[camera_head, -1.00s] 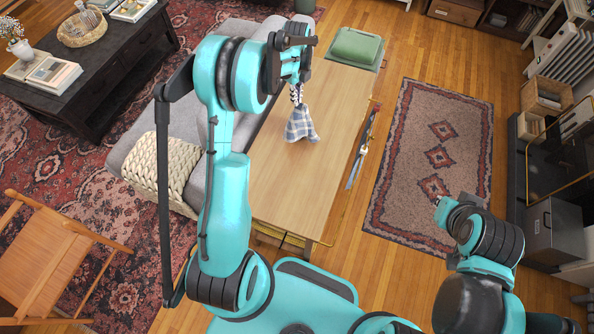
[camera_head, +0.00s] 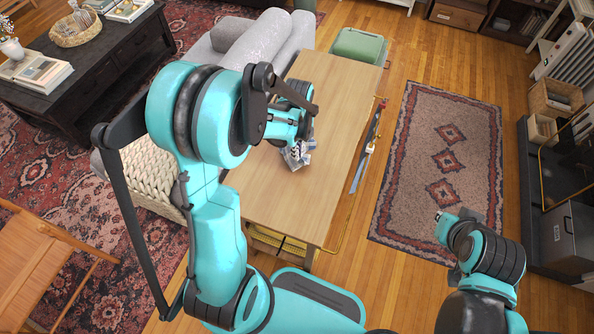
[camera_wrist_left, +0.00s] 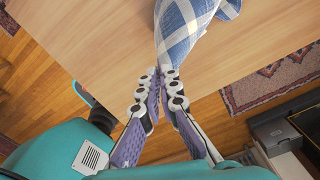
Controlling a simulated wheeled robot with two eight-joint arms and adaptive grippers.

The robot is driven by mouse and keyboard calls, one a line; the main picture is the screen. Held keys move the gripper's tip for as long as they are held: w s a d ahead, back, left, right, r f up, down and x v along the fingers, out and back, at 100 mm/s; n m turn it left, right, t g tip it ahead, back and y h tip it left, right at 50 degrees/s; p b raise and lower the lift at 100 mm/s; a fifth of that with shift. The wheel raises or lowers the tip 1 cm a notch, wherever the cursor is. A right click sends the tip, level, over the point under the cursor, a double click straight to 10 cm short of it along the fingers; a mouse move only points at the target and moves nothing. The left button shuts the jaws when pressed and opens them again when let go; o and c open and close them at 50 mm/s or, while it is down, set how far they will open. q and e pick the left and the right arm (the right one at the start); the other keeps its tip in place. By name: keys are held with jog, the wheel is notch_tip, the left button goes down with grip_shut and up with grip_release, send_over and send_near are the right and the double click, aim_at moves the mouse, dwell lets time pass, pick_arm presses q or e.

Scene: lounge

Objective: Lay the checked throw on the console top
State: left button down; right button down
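The checked throw, blue-grey and white, is bunched at my left gripper (camera_head: 297,156) over the console top. In the head view the arm and fingers hide most of it; in the left wrist view the throw (camera_wrist_left: 186,28) extends from the fingertips over the wood. My left gripper's fingertips (camera_wrist_left: 166,76) are closed together on its near end. The light wood console top (camera_head: 325,175) is long and otherwise bare. How much of the throw rests on the wood is unclear. My right gripper (camera_head: 441,216) is low over the floor by the rug, away from the throw; its fingers are unclear.
A grey sofa (camera_head: 262,45) with a knitted cream throw (camera_head: 150,172) lies along the left. A long, thin item (camera_head: 364,160) hangs along the right side. The patterned rug (camera_head: 440,120) is clear.

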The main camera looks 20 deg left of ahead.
pick_arm(q)
jog(key=s+d+f+b, duration=0.1)
jog(key=s+f+b, duration=0.2)
jog(key=s+d+f+b, duration=0.2)
jog(key=s+f+b, duration=0.1)
jog(key=s+d+f+b, duration=0.1)
jog(key=s+f+b, duration=0.1)
jog(key=s+f, duration=0.1)
jog(key=shift+s+d+f+b, duration=0.3)
jog(key=shift+s+f+b, duration=0.05)
jog(key=shift+f+b, duration=0.05)
jog(key=shift+s+d+f, duration=0.15)
jog(key=shift+s+f, duration=0.05)
jog(key=shift+s, duration=0.1)
jog(key=c, duration=1.3)
grip_release()
